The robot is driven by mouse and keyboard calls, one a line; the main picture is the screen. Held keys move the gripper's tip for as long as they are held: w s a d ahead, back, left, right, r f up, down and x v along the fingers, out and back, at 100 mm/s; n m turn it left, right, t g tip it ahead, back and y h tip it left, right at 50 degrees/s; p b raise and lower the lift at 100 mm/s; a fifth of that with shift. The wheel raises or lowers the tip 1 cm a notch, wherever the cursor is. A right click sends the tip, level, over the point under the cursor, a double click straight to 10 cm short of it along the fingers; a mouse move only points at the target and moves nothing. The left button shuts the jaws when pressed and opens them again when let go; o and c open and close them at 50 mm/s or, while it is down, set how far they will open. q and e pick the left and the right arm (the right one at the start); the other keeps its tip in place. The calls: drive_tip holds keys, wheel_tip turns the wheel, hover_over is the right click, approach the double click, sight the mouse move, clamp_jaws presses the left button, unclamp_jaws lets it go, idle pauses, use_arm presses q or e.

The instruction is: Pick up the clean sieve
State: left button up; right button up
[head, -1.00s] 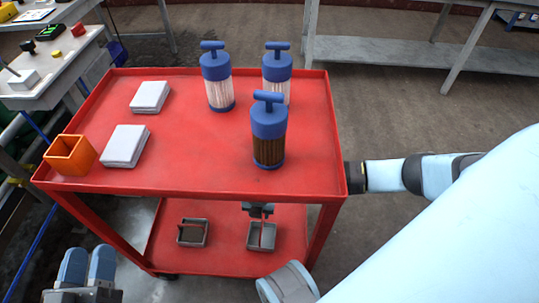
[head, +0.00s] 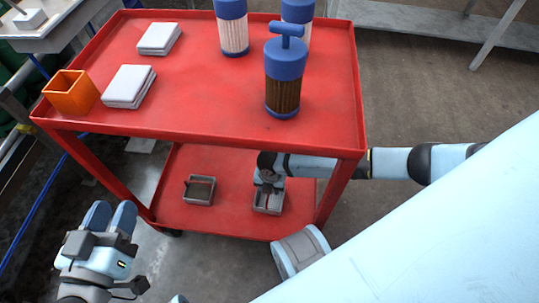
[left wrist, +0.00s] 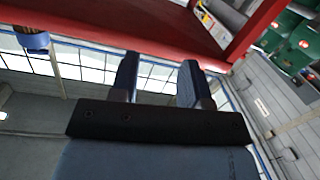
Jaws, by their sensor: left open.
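Two grey square frames that look like sieves lie on the cart's lower shelf: a left frame (head: 199,190) with a bar across it and a right frame (head: 267,209). Which is clean I cannot tell. My right arm reaches in from the right under the cart top. Its gripper (head: 269,187) points down at the right frame and hides part of it; its fingers are too small to judge. My left gripper (head: 110,217) is open and empty, left of the cart at the front. In the left wrist view its two fingers (left wrist: 157,80) stand apart with nothing between them.
The red cart's top (head: 190,75) holds a brown-filled cylinder (head: 284,78) with a blue cap, two pale cylinders (head: 233,32) behind it, two white pads (head: 129,86) and an orange box (head: 71,92). Its top and posts close in my right arm.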

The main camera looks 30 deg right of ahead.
wheel_tip(320, 180, down, 3)
drive_tip(key=shift+a+f+b, duration=0.1)
drive_tip(key=shift+b, duration=0.55)
drive_tip(key=shift+f, duration=0.1)
use_arm(q)
drive_tip(key=shift+w+a+r+m+t, duration=0.15)
drive_tip(key=shift+w+a+m+t, duration=0.2)
drive_tip(key=shift+w+m+t, duration=0.2)
use_arm(e)
clamp_jaws()
drive_tip(key=shift+r, duration=0.2)
